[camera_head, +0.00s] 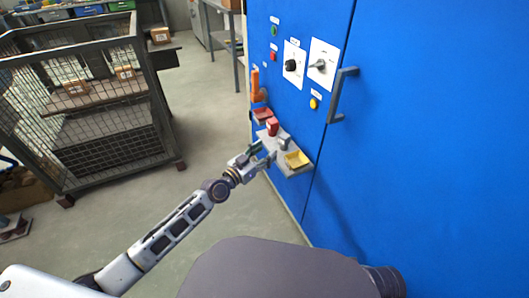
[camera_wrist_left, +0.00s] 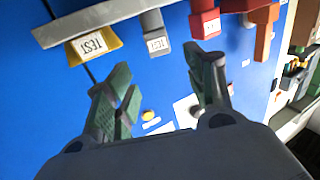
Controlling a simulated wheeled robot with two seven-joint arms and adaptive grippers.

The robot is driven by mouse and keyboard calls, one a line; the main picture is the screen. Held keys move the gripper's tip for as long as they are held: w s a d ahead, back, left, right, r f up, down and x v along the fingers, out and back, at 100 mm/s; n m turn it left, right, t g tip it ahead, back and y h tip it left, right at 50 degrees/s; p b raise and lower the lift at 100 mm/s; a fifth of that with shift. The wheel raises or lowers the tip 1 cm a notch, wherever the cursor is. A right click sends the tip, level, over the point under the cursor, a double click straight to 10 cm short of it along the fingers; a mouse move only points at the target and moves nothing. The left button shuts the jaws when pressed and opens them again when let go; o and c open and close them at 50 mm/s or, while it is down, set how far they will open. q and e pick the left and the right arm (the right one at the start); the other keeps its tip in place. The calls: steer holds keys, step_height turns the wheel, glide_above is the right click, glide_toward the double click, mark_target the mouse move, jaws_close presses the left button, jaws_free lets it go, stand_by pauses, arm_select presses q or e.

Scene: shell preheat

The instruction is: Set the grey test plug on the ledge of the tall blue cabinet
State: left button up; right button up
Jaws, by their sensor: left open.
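The tall blue cabinet (camera_head: 420,150) fills the right of the head view. Its pale ledge (camera_head: 268,143) sticks out from the left part of its front; the ledge also shows in the left wrist view (camera_wrist_left: 118,14). The grey test plug (camera_head: 284,143) stands on the ledge between a yellow tray and a red plug; it shows with a label in the wrist view (camera_wrist_left: 155,38). My left gripper (camera_head: 263,154) is open and empty at the ledge's outer side. In the wrist view the plug appears beyond the gap between its fingertips. My right gripper is not in view.
The yellow tray (camera_head: 298,159), marked TEST in the wrist view (camera_wrist_left: 93,43), and the red plug (camera_head: 272,126) flank the grey plug. A red tray (camera_head: 262,115) and orange object (camera_head: 257,90) are farther along. A door handle (camera_head: 338,95) juts out. A mesh cart (camera_head: 90,105) stands left.

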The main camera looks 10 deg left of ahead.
arm_select(q)
steer(key=s+d+f+g+y, duration=0.1)
steer(key=s+d+f+g, duration=0.2)
steer(key=s+f, duration=0.3)
steer(key=s+d+f+g, duration=0.2)
steer(key=s+f+g, duration=0.15)
steer(key=s, duration=0.55)
steer(key=s+a+f+n+g+y, duration=0.2)
steer(key=s+a+f+y, duration=0.1)
steer(key=s, duration=0.5)
steer(key=s+a+f+n+g+y, duration=0.1)
steer(key=s+a+f+g+y, duration=0.1)
steer(key=s+a, duration=0.4)
steer(key=shift+s+a+f+n+g+y, duration=0.2)
steer(key=shift+s+f+n+g+y, duration=0.35)
steer(key=shift+s, duration=0.55)
steer(key=shift+w+f, duration=0.1)
